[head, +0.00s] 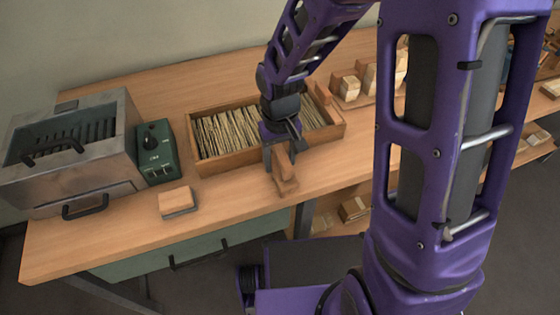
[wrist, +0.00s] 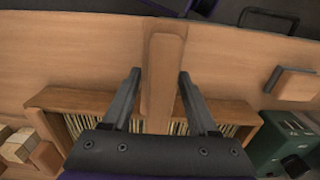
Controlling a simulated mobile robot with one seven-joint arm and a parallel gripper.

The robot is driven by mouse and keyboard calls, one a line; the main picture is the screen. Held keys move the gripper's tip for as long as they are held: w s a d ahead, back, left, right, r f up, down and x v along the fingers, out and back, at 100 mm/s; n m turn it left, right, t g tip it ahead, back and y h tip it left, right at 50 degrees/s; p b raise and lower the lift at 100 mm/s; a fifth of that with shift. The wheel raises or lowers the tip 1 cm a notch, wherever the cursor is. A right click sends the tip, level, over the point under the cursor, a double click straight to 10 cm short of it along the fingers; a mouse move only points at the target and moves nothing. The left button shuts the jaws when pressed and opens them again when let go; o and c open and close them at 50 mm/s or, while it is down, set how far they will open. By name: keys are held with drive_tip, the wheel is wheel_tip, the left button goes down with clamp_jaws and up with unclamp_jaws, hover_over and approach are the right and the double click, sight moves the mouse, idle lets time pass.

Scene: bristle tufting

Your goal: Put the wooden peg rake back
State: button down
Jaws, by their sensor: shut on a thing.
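My gripper (head: 280,160) is shut on a narrow wooden piece, likely the wooden peg rake (head: 287,187), at the front of the bench beside the long wooden box. In the wrist view, my gripper (wrist: 160,75) has one finger on either side of the rake's long, pale-brown body (wrist: 164,60). The rake extends past the fingertips toward the bench's front edge. Its pegs are not visible, and I cannot tell whether it touches the bench.
The wooden box (head: 240,162) holds rows of pale strips. Left of it are a green control box (head: 157,152) and a metal machine (head: 100,155). A wooden block (head: 175,200) lies near the front edge. Bare bench lies front left.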

drive_tip(key=shift+f, duration=0.3)
drive_tip(key=shift+f, duration=0.1)
drive_tip(key=shift+f, duration=0.15)
drive_tip(key=shift+c, duration=0.9)
unclamp_jaws()
wheel_tip(320, 180, up, 12)
drive_tip(key=shift+r+p, duration=0.25)
drive_tip(key=shift+p, duration=0.95)
